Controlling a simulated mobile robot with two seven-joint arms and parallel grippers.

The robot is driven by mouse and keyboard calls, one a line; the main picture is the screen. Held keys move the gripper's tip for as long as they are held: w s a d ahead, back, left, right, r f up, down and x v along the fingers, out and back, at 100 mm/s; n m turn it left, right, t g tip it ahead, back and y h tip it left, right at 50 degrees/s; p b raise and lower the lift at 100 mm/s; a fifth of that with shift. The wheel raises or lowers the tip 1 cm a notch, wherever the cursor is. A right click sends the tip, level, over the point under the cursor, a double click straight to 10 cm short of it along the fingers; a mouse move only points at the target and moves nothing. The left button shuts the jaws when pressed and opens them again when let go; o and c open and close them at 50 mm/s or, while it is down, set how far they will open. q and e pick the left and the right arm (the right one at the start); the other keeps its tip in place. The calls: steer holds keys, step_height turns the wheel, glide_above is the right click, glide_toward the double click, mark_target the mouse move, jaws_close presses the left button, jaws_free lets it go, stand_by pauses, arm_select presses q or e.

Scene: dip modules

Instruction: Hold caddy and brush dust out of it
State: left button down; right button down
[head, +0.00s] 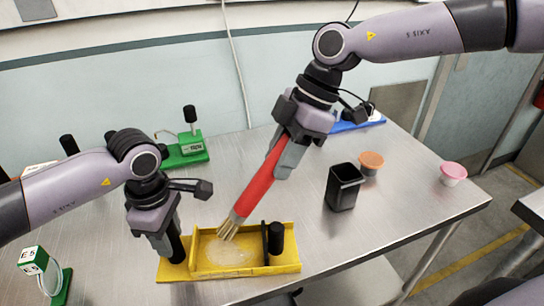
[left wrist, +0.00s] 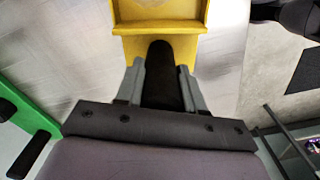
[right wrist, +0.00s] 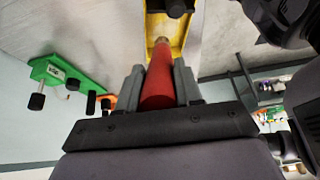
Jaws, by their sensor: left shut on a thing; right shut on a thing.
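The yellow caddy (head: 285,268) lies on the metal table near its front edge, with a black post at each end. A pale patch of dust (head: 230,252) shows on its floor. My left gripper (head: 172,248) is shut on the caddy's left black post, which also shows between the fingers in the left wrist view (left wrist: 160,75). My right gripper (head: 283,150) is shut on the red handle of the brush (head: 262,180). The brush slants down to the left, its tan bristles (head: 228,230) at the caddy's back wall; whether they touch the dust I cannot tell.
A black bin (head: 343,187), an orange cup (head: 371,162) and a pink cup (head: 453,173) stand to the right. A green fixture (head: 184,152) and a blue one (head: 358,122) are at the back. A green-based labelled stand (head: 40,268) is at the left.

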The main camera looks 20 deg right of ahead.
steer(key=shift+s+d+r, duration=0.1)
steer(key=shift+s+d, duration=0.05)
steer(key=shift+d, duration=1.35)
steer(key=shift+s+d+r, duration=0.1)
steer(key=shift+s+d, duration=0.05)
steer(key=shift+d, duration=1.3)
step_height(320, 180, up, 6)
step_height(320, 180, up, 3)
